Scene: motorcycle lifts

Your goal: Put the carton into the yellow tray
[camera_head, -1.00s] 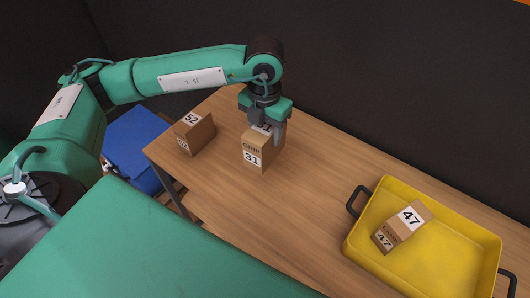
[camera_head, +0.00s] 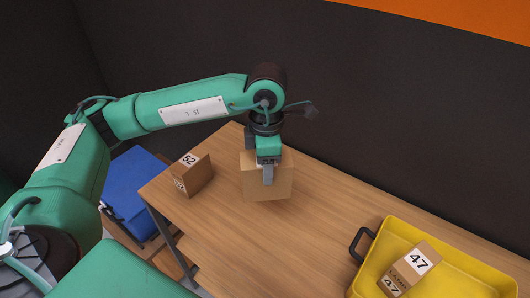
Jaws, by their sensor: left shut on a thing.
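My left gripper (camera_head: 266,168) points down over the brown carton (camera_head: 281,187) and is shut on it. One finger lies down the front of the carton, and the other is hidden. The carton shows a plain face, with part of a label under the gripper. I cannot tell whether its base is clear of the wooden table. My right gripper is not in view.
Another carton, marked 52 (camera_head: 196,176), stands on the table (camera_head: 255,245) to the left. A carton marked 47 (camera_head: 410,268) lies in the tray. Bare table lies between the held carton and the tray. A dark wall rises behind.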

